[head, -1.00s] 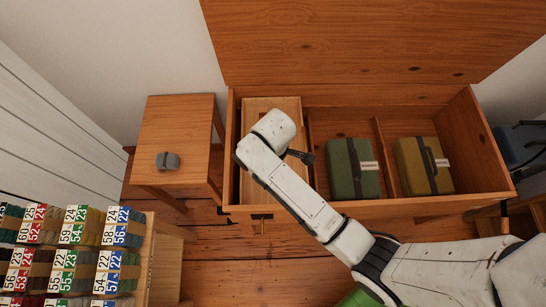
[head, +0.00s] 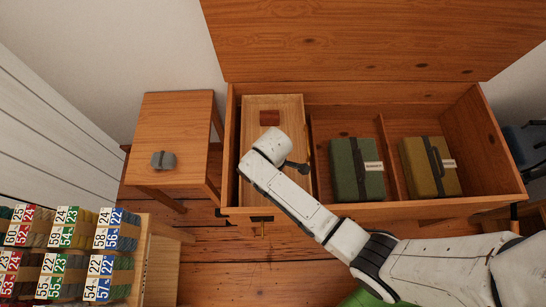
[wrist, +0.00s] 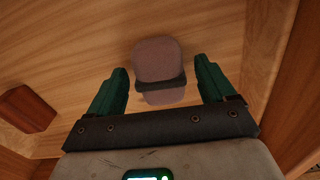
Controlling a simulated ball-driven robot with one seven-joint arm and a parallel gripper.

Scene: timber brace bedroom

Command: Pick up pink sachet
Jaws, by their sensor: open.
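The pink sachet (wrist: 159,62) is a small, dusty-pink rounded pouch with a dark band across it. In the wrist view it lies on pale wood, between and slightly beyond the two green fingertips. My gripper (wrist: 161,85) is open and empty, with one finger on each side of the sachet and a gap to each. In the head view my arm covers the lower part of the wooden tray (head: 283,101) at the chest's left end, and the sachet is hidden there.
A reddish-brown block (head: 269,118) lies at the tray's far end; it also shows in the wrist view (wrist: 28,108). A green case (head: 346,180) and an olive case (head: 423,178) fill compartments to the right. A grey pouch (head: 163,160) sits on a stool (head: 180,115).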

